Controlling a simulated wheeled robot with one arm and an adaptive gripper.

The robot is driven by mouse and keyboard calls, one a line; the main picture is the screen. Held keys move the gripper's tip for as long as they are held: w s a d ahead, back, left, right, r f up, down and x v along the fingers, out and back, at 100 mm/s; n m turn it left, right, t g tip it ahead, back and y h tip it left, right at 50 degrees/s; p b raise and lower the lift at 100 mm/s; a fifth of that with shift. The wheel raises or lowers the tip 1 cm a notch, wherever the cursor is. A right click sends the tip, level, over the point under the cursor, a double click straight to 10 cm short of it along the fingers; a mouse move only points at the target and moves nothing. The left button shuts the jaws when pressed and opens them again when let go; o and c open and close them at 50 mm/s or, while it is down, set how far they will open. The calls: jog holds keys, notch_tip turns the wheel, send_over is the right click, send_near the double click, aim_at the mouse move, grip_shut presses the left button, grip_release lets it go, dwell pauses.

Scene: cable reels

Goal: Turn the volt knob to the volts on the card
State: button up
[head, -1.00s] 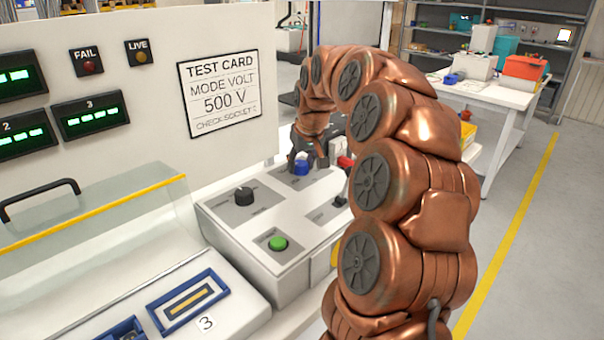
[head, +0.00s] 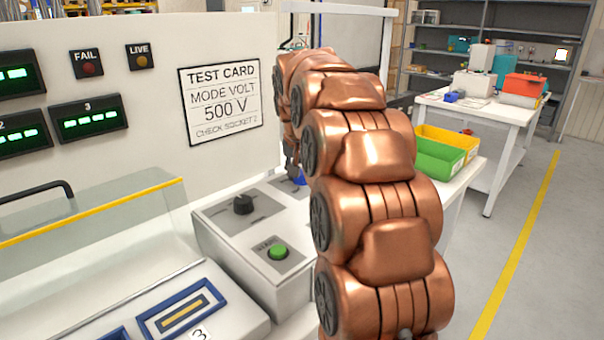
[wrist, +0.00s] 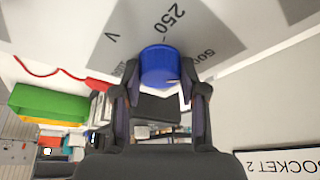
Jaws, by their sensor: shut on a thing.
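The test card (head: 220,101) on the panel in the head view reads "MODE VOLT", "500 V", "CHECK SOCKET 2". The blue volt knob (wrist: 161,66) sits on a grey dial plate (wrist: 215,22) in the wrist view. "250" and a partly covered "500" are printed around it; a short tick shows by the knob near "250". I cannot tell for sure where the knob points. My gripper (wrist: 160,82) is shut on the knob, one finger on each side.
A black knob (head: 243,204) and a green button (head: 278,252) are on the same control box (head: 222,237). A clear cover with a black handle (head: 40,204) stands at left. Yellow and green bins (head: 440,158) are behind my arm at right.

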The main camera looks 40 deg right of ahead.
jog(key=shift+r, duration=0.15)
jog(key=o, duration=1.1)
jog(key=shift+o, duration=0.2)
jog(key=v, duration=1.1)
jog(key=shift+s+r, duration=0.2)
jog(key=shift+r, duration=0.15)
jog(key=shift+a, duration=0.15)
